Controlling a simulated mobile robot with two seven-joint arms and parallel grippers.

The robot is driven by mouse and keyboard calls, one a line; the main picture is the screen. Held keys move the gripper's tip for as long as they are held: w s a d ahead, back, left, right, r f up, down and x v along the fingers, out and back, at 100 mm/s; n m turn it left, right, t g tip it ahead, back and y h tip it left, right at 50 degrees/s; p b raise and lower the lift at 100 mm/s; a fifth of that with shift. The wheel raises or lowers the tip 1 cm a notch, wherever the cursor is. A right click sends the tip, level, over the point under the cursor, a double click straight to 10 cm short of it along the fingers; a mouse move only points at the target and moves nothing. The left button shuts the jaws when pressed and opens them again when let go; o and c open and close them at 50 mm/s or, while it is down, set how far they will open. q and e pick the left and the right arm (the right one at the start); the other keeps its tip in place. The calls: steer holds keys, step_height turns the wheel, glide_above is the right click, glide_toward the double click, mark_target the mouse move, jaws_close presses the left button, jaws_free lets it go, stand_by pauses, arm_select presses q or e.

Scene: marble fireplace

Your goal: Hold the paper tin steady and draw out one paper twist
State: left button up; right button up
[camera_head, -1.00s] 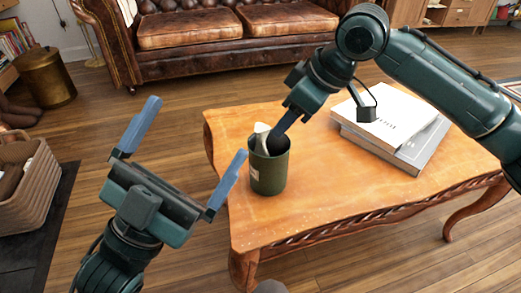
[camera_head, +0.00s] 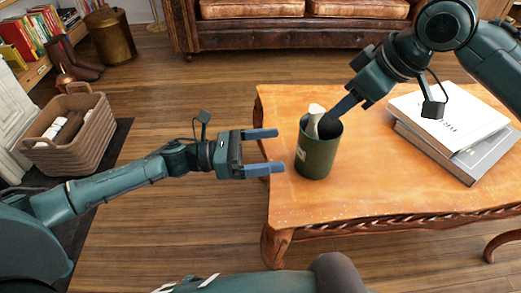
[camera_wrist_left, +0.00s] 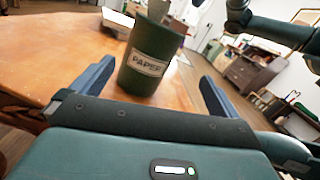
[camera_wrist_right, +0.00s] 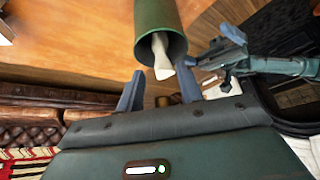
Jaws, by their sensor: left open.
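The dark green paper tin (camera_head: 316,158) stands upright near the table's left edge. Its PAPER label (camera_wrist_left: 147,64) shows in the left wrist view. A white paper twist (camera_head: 315,118) sticks out of its mouth and also shows in the right wrist view (camera_wrist_right: 161,58). My left gripper (camera_head: 281,151) is open and level, just left of the tin, pointing at it. In the left wrist view the tin is ahead, between the spread fingers. My right gripper (camera_head: 337,112) is at the tin's mouth beside the twist. Its fingers are apart in the right wrist view, with the twist between and beyond them.
The wooden table (camera_head: 385,195) is clear in front of the tin. Two books (camera_head: 455,128) lie stacked at its right. A wicker basket (camera_head: 85,140) stands on the floor at the left, and a leather sofa (camera_head: 285,35) is behind.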

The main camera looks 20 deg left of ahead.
mark_target(320, 149)
arm_select(q)
steer(key=shift+w+a+f+m+y, duration=0.2)
steer(key=shift+w+a+f+m, duration=0.1)
steer(key=shift+f+m, duration=0.3)
steer(key=shift+w+a+f+m+y, duration=0.2)
steer(key=shift+w+a+f+m, duration=0.1)
steer(key=shift+f+m, duration=0.25)
steer(key=x, duration=1.2)
steer(key=shift+d, duration=0.35)
steer(key=c, duration=1)
steer(key=shift+c, duration=0.2)
